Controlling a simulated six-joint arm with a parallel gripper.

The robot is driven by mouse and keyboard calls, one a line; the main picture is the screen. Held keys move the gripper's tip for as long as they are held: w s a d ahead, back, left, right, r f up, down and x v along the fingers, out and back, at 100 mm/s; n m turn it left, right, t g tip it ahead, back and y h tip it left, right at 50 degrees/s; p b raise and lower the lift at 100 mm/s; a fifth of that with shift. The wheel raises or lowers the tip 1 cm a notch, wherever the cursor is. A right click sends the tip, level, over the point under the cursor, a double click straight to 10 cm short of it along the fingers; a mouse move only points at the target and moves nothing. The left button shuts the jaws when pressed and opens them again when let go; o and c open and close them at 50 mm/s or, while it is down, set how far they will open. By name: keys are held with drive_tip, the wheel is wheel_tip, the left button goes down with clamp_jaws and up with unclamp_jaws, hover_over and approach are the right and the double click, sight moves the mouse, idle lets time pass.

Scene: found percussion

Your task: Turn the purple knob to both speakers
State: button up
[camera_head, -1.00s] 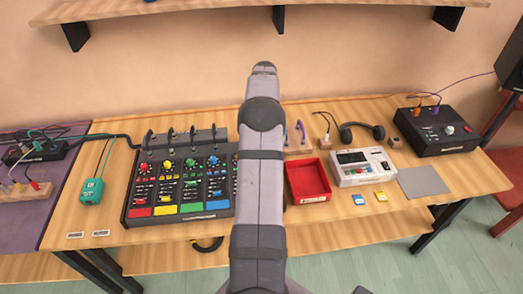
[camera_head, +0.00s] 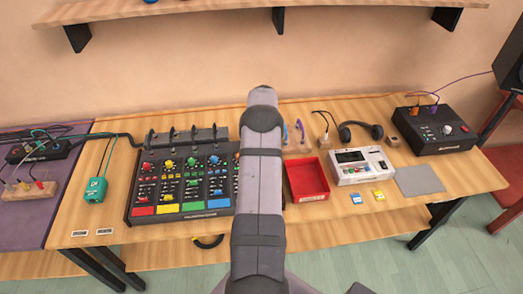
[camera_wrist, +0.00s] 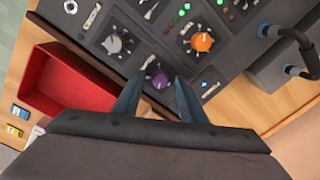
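The purple knob (camera_wrist: 157,77) shows in the wrist view on the dark mixer panel, with a small pale label beside it. My gripper (camera_wrist: 157,88) is open, with one finger on each side of the knob in the picture. I cannot tell whether either finger touches it. Which way the knob points is too small to read surely. In the head view the mixer (camera_head: 183,180) stands on the table with coloured knobs and pads. My arm hides its right part, the purple knob and my gripper there.
An orange knob (camera_wrist: 202,41) and a grey-white knob (camera_wrist: 117,43) sit close to the purple one. A red tray (camera_head: 307,180) lies right of the mixer. Black cable plugs (camera_wrist: 292,40) rise from the mixer's back. A white device (camera_head: 361,166) and a black box (camera_head: 435,130) stand farther right.

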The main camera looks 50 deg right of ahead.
clamp_jaws()
drive_tip(key=n+b, duration=0.2)
drive_tip(key=n, duration=0.3)
drive_tip(key=shift+n, duration=0.3)
drive_tip(key=n+b, duration=0.1)
drive_tip(key=n, duration=0.6)
drive_tip(key=shift+d, duration=0.1)
drive_tip(key=shift+r, duration=0.1)
idle(0.3)
unclamp_jaws()
